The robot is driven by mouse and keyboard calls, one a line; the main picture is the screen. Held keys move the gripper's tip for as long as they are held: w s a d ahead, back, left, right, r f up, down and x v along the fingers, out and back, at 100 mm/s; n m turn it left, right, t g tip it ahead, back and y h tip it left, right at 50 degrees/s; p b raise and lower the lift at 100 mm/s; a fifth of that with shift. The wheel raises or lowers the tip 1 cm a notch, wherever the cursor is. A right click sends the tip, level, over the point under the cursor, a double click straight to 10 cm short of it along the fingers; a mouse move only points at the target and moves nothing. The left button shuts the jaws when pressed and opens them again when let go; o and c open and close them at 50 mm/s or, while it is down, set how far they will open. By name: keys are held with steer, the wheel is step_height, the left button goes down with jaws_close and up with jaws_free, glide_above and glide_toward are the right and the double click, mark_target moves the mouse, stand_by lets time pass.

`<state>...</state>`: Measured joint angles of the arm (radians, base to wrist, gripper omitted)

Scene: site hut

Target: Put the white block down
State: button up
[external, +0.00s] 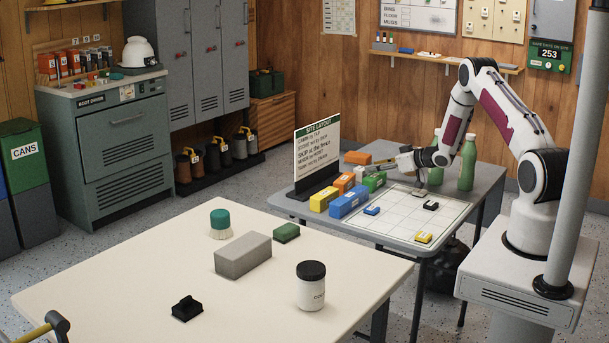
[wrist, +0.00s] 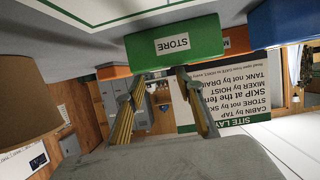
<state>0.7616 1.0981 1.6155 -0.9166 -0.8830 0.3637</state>
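A small pale shape that may be the white block (external: 360,173) shows in the external view between the orange and green blocks on the grey table. It is too small to be sure. The green block marked STORE (wrist: 174,43) shows beyond the fingertips. No white block is clear in the wrist view.
A site layout sign (external: 318,155) stands left of the blocks. Blue (external: 350,201), yellow (external: 323,200) and orange (external: 343,183) blocks sit close by. A white grid sheet (external: 400,214) holds small pieces and has empty cells. Green bottles (external: 468,163) stand at the right.

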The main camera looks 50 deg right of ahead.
mark_target(362, 168)
steer(key=shift+x, duration=1.25)
steer(key=shift+w, duration=0.1)
steer(key=shift+x, duration=2.5)
steer(key=c, duration=1)
steer(key=shift+r, duration=4.95)
